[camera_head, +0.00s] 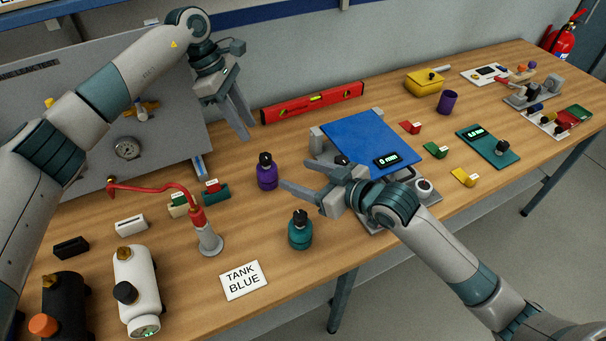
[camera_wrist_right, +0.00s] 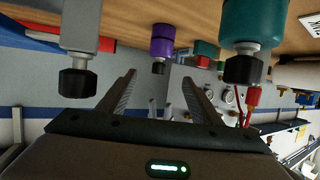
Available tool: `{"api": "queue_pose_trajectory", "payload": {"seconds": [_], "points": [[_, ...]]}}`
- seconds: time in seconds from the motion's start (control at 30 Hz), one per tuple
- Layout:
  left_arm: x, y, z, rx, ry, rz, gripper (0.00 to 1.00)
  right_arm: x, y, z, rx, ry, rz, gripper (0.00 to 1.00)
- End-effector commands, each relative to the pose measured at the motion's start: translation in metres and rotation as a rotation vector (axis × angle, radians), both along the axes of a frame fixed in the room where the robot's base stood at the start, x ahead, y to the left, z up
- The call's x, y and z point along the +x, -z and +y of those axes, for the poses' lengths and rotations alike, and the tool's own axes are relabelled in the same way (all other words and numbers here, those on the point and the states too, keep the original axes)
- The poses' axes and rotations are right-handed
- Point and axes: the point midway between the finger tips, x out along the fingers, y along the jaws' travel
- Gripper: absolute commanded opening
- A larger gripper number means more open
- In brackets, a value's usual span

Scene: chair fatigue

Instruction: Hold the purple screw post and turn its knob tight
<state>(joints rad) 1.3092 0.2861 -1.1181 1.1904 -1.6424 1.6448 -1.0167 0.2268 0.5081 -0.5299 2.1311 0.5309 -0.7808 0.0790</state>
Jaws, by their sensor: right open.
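The purple screw post (camera_head: 267,178) stands upright on the table, with a black knob (camera_head: 265,158) on top. In the right wrist view, which looks upside down, the purple post (camera_wrist_right: 162,40) hangs from the top edge with its knob (camera_wrist_right: 158,68) beyond my open fingers. My right gripper (camera_head: 295,173) is open and empty, just right of the purple post and apart from it; its fingers point left. It also shows in the wrist view (camera_wrist_right: 158,84). My left gripper (camera_head: 249,130) is raised above and left of the post, fingers apart and empty.
A teal post (camera_head: 300,234) stands in front of my right gripper, near the TANK BLUE card (camera_head: 243,280). A red hook on a grey stand (camera_head: 209,240) is to the left. A blue plate device (camera_head: 365,140) is to the right. A red level (camera_head: 312,102) lies behind.

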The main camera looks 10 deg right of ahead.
Motion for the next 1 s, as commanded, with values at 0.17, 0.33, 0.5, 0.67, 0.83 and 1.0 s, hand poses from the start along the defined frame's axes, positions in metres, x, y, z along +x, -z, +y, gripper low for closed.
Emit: {"api": "queue_pose_trajectory", "payload": {"seconds": [0.17, 0.33, 0.5, 0.67, 0.83, 1.0], "points": [[0.0, 0.0, 0.0, 0.0, 0.0, 0.0, 0.31, 0.0, 0.0, 0.0, 0.0, 0.001, -0.001, 0.59], [0.0, 0.0, 0.0, 0.0, 0.0, 0.0, 0.31, 0.004, 0.001, 0.002, 0.002, 0.001, -0.001, 0.59], [0.0, 0.0, 0.0, 0.0, 0.0, 0.0, 0.31, 0.013, 0.005, 0.01, 0.003, 0.002, -0.001, 0.59], [0.0, 0.0, 0.0, 0.0, 0.0, 0.0, 0.31, 0.028, 0.013, 0.023, 0.003, 0.001, 0.0, 0.59], [0.0, 0.0, 0.0, 0.0, 0.0, 0.0, 0.31, 0.048, 0.022, 0.04, 0.002, 0.001, -0.002, 0.59], [0.0, 0.0, 0.0, 0.0, 0.0, 0.0, 0.31, 0.068, 0.031, 0.057, 0.002, 0.001, -0.001, 0.59]]}}
